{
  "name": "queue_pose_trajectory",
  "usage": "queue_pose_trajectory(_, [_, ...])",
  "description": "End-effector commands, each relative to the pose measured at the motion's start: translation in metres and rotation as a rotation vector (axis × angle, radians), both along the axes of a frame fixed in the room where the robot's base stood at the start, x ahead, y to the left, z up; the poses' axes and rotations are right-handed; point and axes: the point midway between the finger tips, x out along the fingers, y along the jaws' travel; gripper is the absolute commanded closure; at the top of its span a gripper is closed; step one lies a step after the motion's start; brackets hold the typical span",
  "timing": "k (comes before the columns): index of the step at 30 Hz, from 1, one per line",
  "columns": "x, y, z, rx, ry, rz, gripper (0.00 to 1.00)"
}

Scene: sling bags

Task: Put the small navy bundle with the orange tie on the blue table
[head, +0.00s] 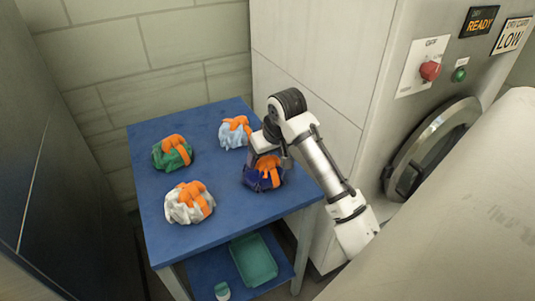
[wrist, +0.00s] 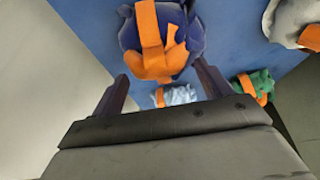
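The navy bundle (head: 257,181) with the orange tie rests on the blue table (head: 221,228), toward its right side. It also shows in the wrist view (wrist: 190,38), with its orange tie facing me. My gripper (head: 267,158) is right above the bundle, pointing down. In the wrist view my gripper (wrist: 162,72) has its two fingers spread wide and the bundle lies just beyond and between the fingertips. I cannot tell whether a finger touches it. The bundle's upper part is partly hidden by my gripper in the head view.
Light blue (head: 230,137), green (head: 166,160) and white (head: 180,211) bundles, each with an orange tie, sit on the same table. A green tray (head: 254,260) and a small cup (head: 222,291) are on the lower shelf. A machine with a round door (head: 432,145) stands right.

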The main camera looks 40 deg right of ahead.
Motion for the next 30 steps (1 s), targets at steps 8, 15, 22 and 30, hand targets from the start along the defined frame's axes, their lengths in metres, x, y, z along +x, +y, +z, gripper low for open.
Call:
queue_pose_trajectory(8, [0.000, 0.000, 0.005, -0.001, 0.000, 0.000, 0.22])
queue_pose_trajectory(15, [-0.015, 0.003, 0.042, -0.002, -0.003, 0.001, 0.22])
queue_pose_trajectory(22, [-0.034, 0.007, 0.087, -0.002, -0.002, 0.001, 0.22])
queue_pose_trajectory(30, [-0.045, 0.008, 0.113, -0.001, 0.000, -0.002, 0.22])
